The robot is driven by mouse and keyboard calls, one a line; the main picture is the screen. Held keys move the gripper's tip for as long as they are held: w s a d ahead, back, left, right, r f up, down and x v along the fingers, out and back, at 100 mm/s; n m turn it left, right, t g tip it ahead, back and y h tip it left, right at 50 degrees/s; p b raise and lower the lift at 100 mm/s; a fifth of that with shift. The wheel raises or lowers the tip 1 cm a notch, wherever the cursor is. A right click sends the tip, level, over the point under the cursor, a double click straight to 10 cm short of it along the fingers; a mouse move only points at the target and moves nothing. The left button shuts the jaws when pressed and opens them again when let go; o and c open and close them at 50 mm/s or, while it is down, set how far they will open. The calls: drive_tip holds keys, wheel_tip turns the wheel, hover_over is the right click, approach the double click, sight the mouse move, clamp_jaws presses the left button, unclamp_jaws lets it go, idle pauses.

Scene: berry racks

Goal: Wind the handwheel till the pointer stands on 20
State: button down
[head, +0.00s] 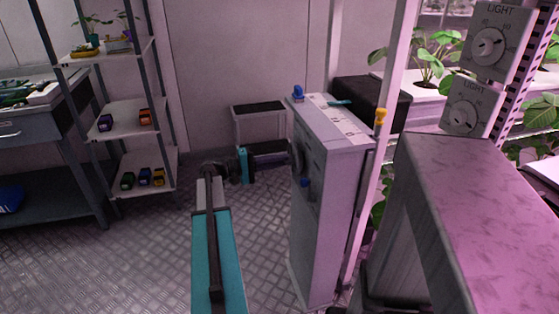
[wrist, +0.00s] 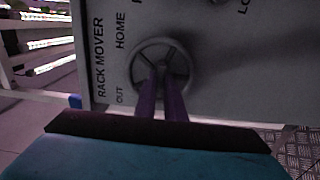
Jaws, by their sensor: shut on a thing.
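The handwheel (wrist: 163,43) is a dark spoked wheel on the grey panel of the rack mover cabinet, marked RACK MOVER, HOME and OUT in the wrist view. In the head view the wheel (head: 297,160) shows edge-on at the left face of the cabinet (head: 330,210). My gripper (wrist: 163,82) reaches straight to the wheel and is shut on it at its lower middle; the fingers hide which part they grip. In the head view my gripper (head: 284,161) meets the cabinet's side. I cannot make out the pointer or a 20 mark for this wheel.
Two LIGHT dials (head: 487,45) are on a post at right. A shelf (head: 117,118) with small coloured items stands at left. The floor (head: 150,245) between is clear.

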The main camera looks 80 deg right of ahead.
drive_tip(key=c, duration=1.8)
unclamp_jaws()
drive_tip(key=shift+c, duration=0.2)
drive_tip(key=v, duration=1.3)
drive_tip(key=shift+w+a, duration=0.15)
drive_tip(key=shift+w, duration=0.2)
